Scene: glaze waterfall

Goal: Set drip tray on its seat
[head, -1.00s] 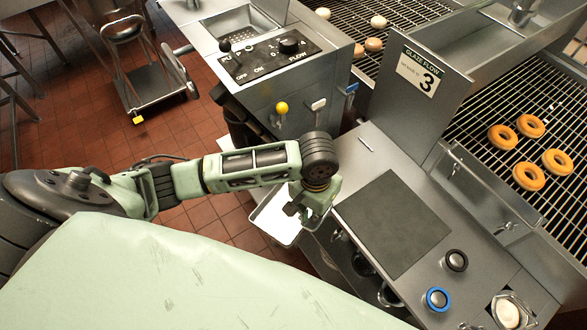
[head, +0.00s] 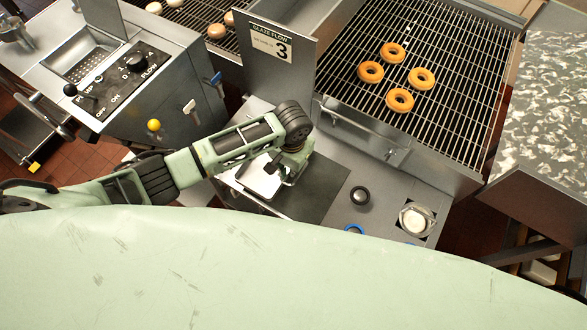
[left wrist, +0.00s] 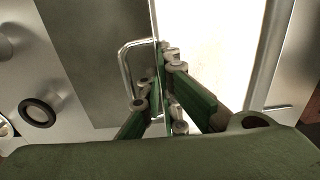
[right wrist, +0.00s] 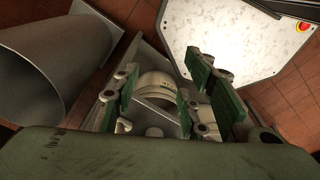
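The pale drip tray (head: 257,180) hangs from my left gripper (head: 285,172) in the head view. The gripper is shut on the tray's near edge, beside a wire loop handle (left wrist: 127,62) in the left wrist view, where the bright tray floor (left wrist: 208,45) fills the right side. A dark square panel (head: 318,192) lies on the steel counter; the tray overlaps its left part in the head view. I cannot tell whether they touch or whether this panel is the seat. My right gripper (right wrist: 165,95) is open and empty, and shows only in the right wrist view.
A black-ringed knob (head: 360,195) and a square fitting with a white round top (head: 415,219) stand right of the panel. A wire rack (head: 415,85) with several doughnuts and an upright sign plate (head: 272,60) stand behind. A lever panel (head: 118,82) is at left.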

